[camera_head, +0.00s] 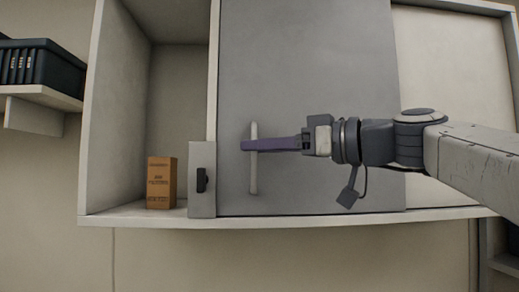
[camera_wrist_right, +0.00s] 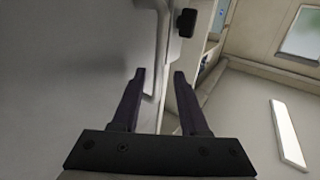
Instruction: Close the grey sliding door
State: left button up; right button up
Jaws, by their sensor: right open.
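The grey sliding door (camera_head: 320,90) covers the middle of a wall cabinet. Left of it a compartment stands open; right of it a cream panel shows. The door has a pale upright bar handle (camera_head: 253,178) near its lower left. My right gripper (camera_head: 246,145) comes in from the right, level with the handle's middle, with its purple fingers across the bar. In the right wrist view its fingers (camera_wrist_right: 159,74) are apart, with the pale bar (camera_wrist_right: 162,55) between or just beyond the tips. I cannot tell whether they touch. My left gripper is not in view.
A brown box (camera_head: 161,183) stands in the open left compartment (camera_head: 175,95). A small grey panel with a black latch (camera_head: 202,180) stands at the door's lower left. A shelf with dark binders (camera_head: 40,66) is at the far left.

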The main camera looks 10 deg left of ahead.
jog(key=b+v, duration=0.3)
jog(key=v, duration=0.6)
jog(key=shift+d, duration=0.35)
jog(key=shift+s, duration=0.15)
